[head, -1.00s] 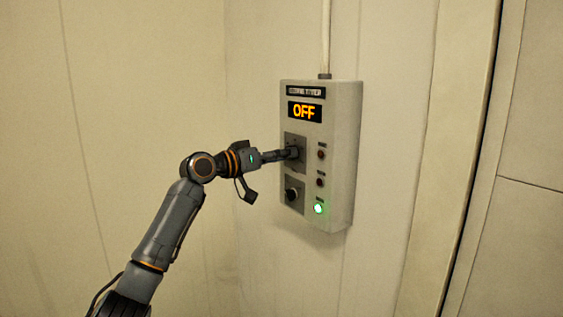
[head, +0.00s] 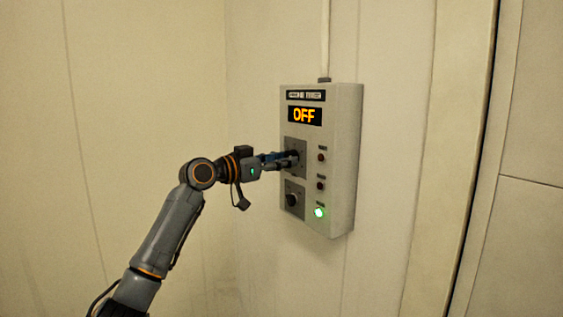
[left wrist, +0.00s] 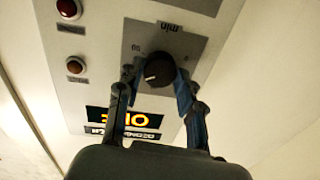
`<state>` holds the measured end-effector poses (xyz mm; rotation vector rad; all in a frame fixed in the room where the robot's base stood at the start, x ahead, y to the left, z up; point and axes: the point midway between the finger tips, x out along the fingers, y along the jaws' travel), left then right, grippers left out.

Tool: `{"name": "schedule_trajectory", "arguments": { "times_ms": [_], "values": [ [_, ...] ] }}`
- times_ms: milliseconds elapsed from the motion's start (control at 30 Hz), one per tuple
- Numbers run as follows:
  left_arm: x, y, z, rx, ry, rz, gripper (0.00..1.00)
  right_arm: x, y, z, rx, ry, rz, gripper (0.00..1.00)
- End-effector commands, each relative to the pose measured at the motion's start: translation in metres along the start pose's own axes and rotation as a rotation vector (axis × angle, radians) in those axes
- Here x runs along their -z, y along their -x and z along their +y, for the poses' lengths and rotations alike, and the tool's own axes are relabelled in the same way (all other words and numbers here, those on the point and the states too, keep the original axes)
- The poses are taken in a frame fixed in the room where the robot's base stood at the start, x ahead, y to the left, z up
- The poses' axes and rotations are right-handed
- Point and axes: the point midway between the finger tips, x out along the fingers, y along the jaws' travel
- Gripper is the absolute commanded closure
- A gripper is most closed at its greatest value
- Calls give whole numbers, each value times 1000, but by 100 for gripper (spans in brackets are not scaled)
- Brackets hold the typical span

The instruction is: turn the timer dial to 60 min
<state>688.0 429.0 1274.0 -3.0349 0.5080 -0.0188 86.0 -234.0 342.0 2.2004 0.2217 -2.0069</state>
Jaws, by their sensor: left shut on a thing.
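The timer box (head: 345,150) is a pale grey unit on the wall, and its display (head: 305,116) reads OFF in orange. The timer dial (left wrist: 158,70) is a round black knob with a short white pointer mark, on a grey plate (left wrist: 200,48) marked "min" and "60". In the left wrist view the box appears upside down and the pointer faces the picture's left. My left gripper (left wrist: 155,78) is shut on the dial, one finger on each side. In the head view my left gripper (head: 290,160) largely hides the dial. My right gripper is in neither view.
Below the gripped dial is a second black knob (head: 292,199) on its own plate. To its right are two dark red lamps or buttons (head: 321,157) and a lit green one (head: 319,212). A conduit (head: 325,40) runs up from the box. The wall to the left is bare.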

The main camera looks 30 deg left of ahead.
Motion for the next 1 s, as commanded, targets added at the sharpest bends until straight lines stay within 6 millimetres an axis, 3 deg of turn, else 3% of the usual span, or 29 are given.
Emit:
{"name": "schedule_trajectory", "arguments": {
  "times_ms": [267,300,400,767,1000],
  "values": [
    [-4,-1,1,-3,0,-10,94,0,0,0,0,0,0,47],
    [-4,-1,1,-3,1,-10,59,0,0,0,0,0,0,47],
    [-4,-1,1,-3,1,-9,40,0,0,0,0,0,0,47],
    [-2,2,0,0,0,-4,40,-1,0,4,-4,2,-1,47],
    [-4,38,-1,2,-2,-9,40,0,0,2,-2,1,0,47]
  ]
}}
